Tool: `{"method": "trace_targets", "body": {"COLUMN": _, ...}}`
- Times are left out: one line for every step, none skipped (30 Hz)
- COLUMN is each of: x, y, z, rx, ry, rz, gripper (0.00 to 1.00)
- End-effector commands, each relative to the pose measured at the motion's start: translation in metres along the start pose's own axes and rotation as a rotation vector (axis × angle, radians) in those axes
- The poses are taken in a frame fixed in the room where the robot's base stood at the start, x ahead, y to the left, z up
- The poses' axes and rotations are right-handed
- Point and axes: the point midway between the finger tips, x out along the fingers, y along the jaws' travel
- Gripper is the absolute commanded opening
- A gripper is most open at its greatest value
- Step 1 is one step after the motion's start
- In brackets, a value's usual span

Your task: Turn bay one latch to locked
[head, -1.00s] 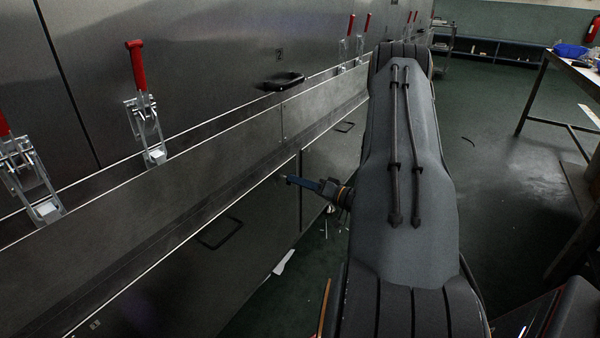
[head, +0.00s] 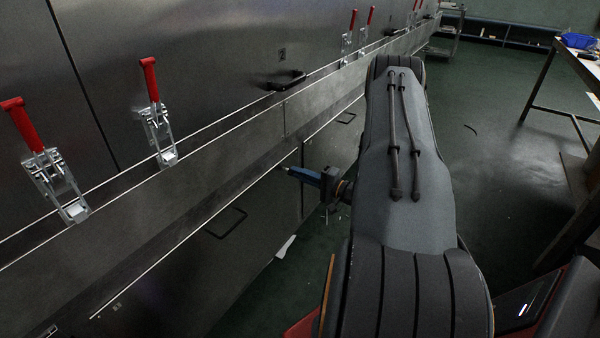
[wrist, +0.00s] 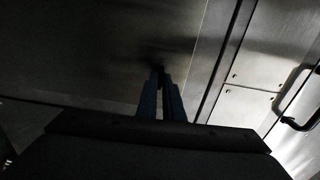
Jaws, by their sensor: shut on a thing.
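Two steel toggle latches with red handles stand at the left in the head view. The far left latch (head: 55,175) and its neighbour (head: 157,125) both have their handles raised, leaning slightly left. A door seam runs between them; I can read no bay one mark. My gripper (head: 286,170) is in front of the steel lower panel, right of and apart from both latches. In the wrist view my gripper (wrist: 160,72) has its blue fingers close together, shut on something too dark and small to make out.
A door marked 2 (head: 282,54) has a black handle (head: 287,80). More red-handled latches (head: 358,35) stand farther along. A steel ledge (head: 225,125) runs along the dryer. A workbench (head: 580,65) stands at the right; green floor (head: 480,170) lies open between.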

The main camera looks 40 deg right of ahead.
Motion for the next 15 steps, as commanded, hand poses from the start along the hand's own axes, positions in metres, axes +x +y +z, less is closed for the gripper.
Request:
{"method": "trace_targets", "body": {"x": 0.0000, "y": -0.0001, "z": -0.0001, "rx": 0.012, "ry": 0.000, "rz": 0.001, "gripper": 0.00}}
{"method": "trace_targets", "body": {"x": 0.0000, "y": 0.0001, "z": -0.0001, "rx": 0.018, "ry": 0.000, "rz": 0.001, "gripper": 0.00}}
{"method": "trace_targets", "body": {"x": 0.0000, "y": 0.0002, "z": -0.0001, "rx": 0.026, "ry": 0.001, "rz": 0.001, "gripper": 0.00}}
{"method": "trace_targets", "body": {"x": 0.0000, "y": 0.0003, "z": -0.0001, "rx": 0.031, "ry": 0.001, "rz": 0.001, "gripper": 0.00}}
{"method": "trace_targets", "body": {"x": 0.0000, "y": 0.0004, "z": -0.0001, "rx": 0.035, "ry": 0.001, "rz": 0.001, "gripper": 0.00}}
{"method": "trace_targets", "body": {"x": 0.0000, "y": 0.0004, "z": -0.0001, "rx": 0.039, "ry": 0.001, "rz": 0.001, "gripper": 0.00}}
{"method": "trace_targets", "body": {"x": 0.0000, "y": 0.0005, "z": -0.0001, "rx": 0.041, "ry": 0.001, "rz": 0.001, "gripper": 0.00}}
{"method": "trace_targets", "body": {"x": 0.0001, "y": 0.0005, "z": -0.0001, "rx": 0.042, "ry": 0.001, "rz": 0.001, "gripper": 0.00}}
{"method": "trace_targets", "body": {"x": 0.0001, "y": 0.0006, "z": -0.0002, "rx": 0.043, "ry": 0.001, "rz": 0.001, "gripper": 0.00}}
{"method": "trace_targets", "body": {"x": 0.0001, "y": 0.0006, "z": -0.0002, "rx": 0.044, "ry": 0.001, "rz": 0.001, "gripper": 0.00}}
{"method": "trace_targets", "body": {"x": 0.0001, "y": 0.0006, "z": -0.0002, "rx": 0.044, "ry": 0.001, "rz": 0.001, "gripper": 0.00}}
{"method": "trace_targets", "body": {"x": 0.0001, "y": 0.0006, "z": -0.0002, "rx": 0.044, "ry": 0.001, "rz": 0.001, "gripper": 0.00}}
{"method": "trace_targets", "body": {"x": 0.0001, "y": 0.0006, "z": -0.0002, "rx": 0.044, "ry": 0.001, "rz": 0.001, "gripper": 0.00}}
{"method": "trace_targets", "body": {"x": 0.0001, "y": 0.0006, "z": -0.0002, "rx": 0.044, "ry": 0.001, "rz": 0.001, "gripper": 0.00}}
{"method": "trace_targets", "body": {"x": 0.0001, "y": 0.0006, "z": -0.0003, "rx": 0.044, "ry": 0.001, "rz": 0.001, "gripper": 0.00}}
